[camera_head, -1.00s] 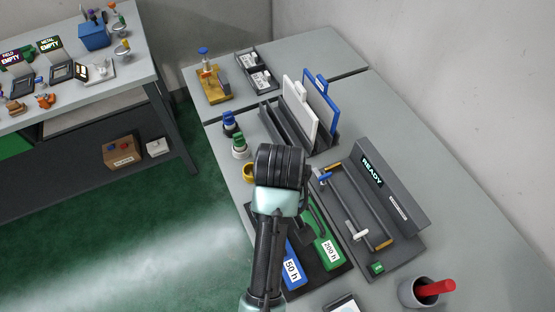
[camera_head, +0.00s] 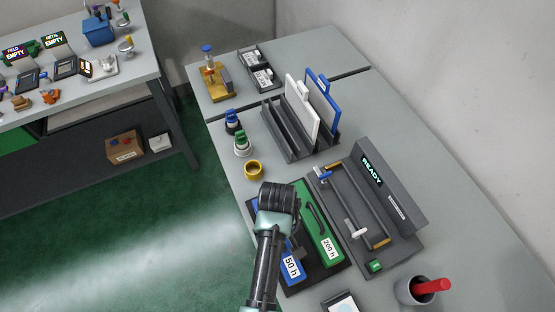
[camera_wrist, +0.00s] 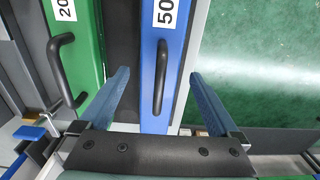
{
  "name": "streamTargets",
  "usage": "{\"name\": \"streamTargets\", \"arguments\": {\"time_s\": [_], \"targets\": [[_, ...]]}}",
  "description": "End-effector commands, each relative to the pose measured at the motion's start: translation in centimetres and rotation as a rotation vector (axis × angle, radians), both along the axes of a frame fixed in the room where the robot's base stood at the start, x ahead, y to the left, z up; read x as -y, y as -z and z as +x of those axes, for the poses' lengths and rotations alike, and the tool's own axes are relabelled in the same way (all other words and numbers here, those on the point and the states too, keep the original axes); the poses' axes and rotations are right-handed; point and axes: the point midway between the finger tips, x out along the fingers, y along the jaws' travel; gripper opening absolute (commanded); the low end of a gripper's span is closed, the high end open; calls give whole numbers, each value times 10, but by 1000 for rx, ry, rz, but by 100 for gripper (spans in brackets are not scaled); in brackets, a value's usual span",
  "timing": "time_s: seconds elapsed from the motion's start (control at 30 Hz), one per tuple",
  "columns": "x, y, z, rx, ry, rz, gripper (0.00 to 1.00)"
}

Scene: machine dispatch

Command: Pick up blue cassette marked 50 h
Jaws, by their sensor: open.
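The blue cassette marked 50 h (camera_head: 291,268) lies in a dark tray (camera_head: 327,279) on the bench, left of the green cassette marked 200 h (camera_head: 319,232). My arm hides part of it in the head view. In the wrist view the blue cassette (camera_wrist: 161,75) has a black bar handle (camera_wrist: 160,78) running along it. My gripper (camera_wrist: 158,78) is open and empty, its two blue fingers on either side of the blue cassette's handle. I cannot tell how far above the handle the fingertips are. The green cassette (camera_wrist: 85,45) is to the left there.
A grey device reading READY (camera_head: 372,172) stands to the right of the cassettes. A yellow ring (camera_head: 253,170) and a rack (camera_head: 285,132) with white and blue panels are behind. A cup with a red item (camera_head: 416,291) stands at front right.

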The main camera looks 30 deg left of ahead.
Motion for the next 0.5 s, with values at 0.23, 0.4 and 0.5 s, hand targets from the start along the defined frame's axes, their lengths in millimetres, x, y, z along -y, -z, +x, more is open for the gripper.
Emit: {"name": "streamTargets", "arguments": {"time_s": [0.23, 0.4, 0.5], "targets": [[0, 15, 1, 2, 1, 1, 98], [0, 15, 1, 2, 1, 1, 98], [0, 14, 1, 2, 1, 1, 80]]}}
